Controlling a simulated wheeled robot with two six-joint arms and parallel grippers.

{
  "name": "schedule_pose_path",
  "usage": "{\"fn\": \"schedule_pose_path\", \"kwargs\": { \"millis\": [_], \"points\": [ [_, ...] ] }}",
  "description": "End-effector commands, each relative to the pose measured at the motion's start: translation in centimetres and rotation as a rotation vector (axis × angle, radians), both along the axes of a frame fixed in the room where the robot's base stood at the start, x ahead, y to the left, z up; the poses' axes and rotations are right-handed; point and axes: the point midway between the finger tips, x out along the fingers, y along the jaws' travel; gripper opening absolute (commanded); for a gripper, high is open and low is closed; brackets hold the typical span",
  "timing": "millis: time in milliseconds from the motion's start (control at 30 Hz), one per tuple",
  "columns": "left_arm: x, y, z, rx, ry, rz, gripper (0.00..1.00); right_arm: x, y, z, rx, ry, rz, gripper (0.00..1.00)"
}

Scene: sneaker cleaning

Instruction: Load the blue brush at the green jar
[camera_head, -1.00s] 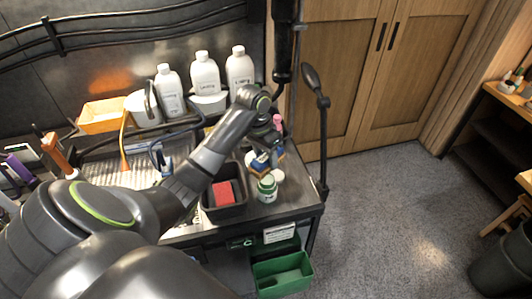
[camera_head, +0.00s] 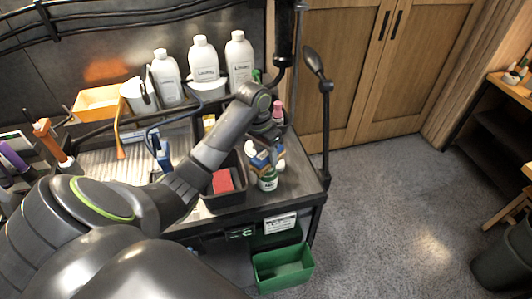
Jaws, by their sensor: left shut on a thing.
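The green jar (camera_head: 268,183) stands on the dark bench top near its right front corner, with a pale label and a green band. My left gripper (camera_head: 268,155) points down just above and behind the jar. It is shut on the blue brush (camera_head: 260,160), whose blue part shows between the fingers. The brush's lower end is at the jar's mouth. The jar's top is partly covered, so I cannot tell whether the bristles are inside or touching. My right gripper is not in view.
A black bin with a red sponge (camera_head: 222,181) stands left of the jar. White bottles (camera_head: 204,62) line the back shelf. A pink-topped bottle (camera_head: 277,112) and a black stand (camera_head: 326,130) are close behind and right. A green bin (camera_head: 283,266) hangs below.

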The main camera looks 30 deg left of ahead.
Motion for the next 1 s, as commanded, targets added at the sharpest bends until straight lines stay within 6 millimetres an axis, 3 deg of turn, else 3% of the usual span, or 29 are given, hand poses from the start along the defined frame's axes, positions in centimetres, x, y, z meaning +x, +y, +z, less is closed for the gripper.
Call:
{"fn": "schedule_pose_path", "kwargs": {
  "millis": [1000],
  "points": [
    [0.02,-0.01,-0.88,0.0,0.0,0.0,0.23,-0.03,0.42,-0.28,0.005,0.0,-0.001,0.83]
  ]
}}
